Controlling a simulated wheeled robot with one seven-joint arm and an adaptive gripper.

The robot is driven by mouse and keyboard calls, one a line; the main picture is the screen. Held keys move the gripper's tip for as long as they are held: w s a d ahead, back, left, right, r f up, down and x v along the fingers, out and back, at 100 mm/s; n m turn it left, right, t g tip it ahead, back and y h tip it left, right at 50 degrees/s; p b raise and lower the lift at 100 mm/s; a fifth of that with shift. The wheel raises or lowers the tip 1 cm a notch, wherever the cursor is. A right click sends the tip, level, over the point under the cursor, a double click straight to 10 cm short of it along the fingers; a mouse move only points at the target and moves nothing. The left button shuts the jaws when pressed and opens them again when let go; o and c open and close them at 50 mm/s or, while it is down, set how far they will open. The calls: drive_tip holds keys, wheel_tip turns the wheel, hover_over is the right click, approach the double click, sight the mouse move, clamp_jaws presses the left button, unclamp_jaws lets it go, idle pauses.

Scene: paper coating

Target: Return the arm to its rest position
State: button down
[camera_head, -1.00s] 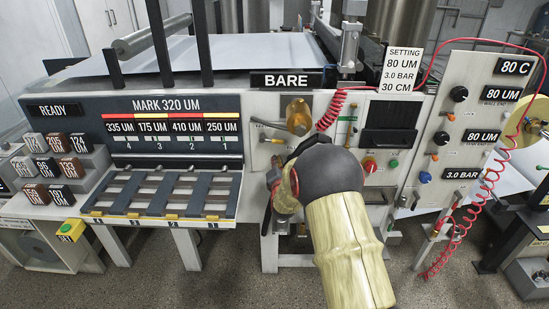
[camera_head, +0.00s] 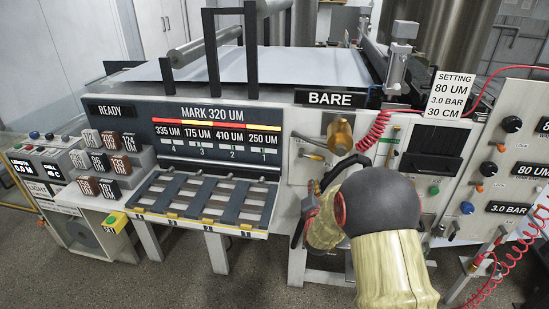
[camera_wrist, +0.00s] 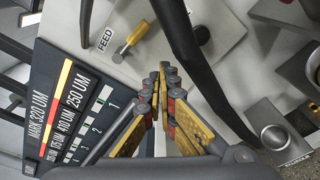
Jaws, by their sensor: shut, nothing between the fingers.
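My gripper (camera_wrist: 163,75) shows in the wrist view with its yellow-padded fingers together at the tips and nothing between them. In the head view my arm rises from the lower right, and its dark joint and forearm stand in front of the machine's lower middle. The gripper's fingertips are hidden there behind my arm. In the wrist view a lever with a brass handle (camera_wrist: 133,38) beside the FEED label lies beyond the fingertips, apart from them.
Sample blocks (camera_head: 102,163) stand at left. A control panel (camera_head: 507,150) with a red coiled hose (camera_head: 513,250) is at right. Open floor lies in front.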

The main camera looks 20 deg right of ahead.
drive_tip(key=s+a+f+m+g+y, duration=0.2)
drive_tip(key=f+m, duration=0.2)
drive_tip(key=f, duration=0.2)
drive_tip(key=s+a+f+m+g+y, duration=0.1)
drive_tip(key=s+f+m+g, duration=0.25)
drive_tip(key=f, duration=0.25)
drive_tip(key=s+a+m+g+y, duration=0.2)
drive_tip(key=s+a+m+g, duration=0.1)
drive_tip(key=s+a+m, duration=0.3)
drive_tip(key=s+a+r+m+g+y, duration=0.1)
drive_tip(key=s+a+r+m, duration=0.2)
drive_tip(key=s+a+r, duration=0.3)
drive_tip(key=s+a+r+m+g+y, duration=0.1)
drive_tip(key=s+a+r+m+g, duration=0.2)
drive_tip(key=s, duration=0.6)
drive_tip(key=s+a+r+m+y, duration=0.1)
drive_tip(key=s+a+r+m, duration=0.1)
drive_tip(key=s+a+r, duration=0.4)
drive_tip(key=s+a+r+n+t, duration=0.1)
drive_tip(key=s+a+r+t, duration=0.2)
drive_tip(key=r, duration=0.6)
drive_tip(key=shift+s+r, duration=0.2)
drive_tip(key=shift+s, duration=0.75)
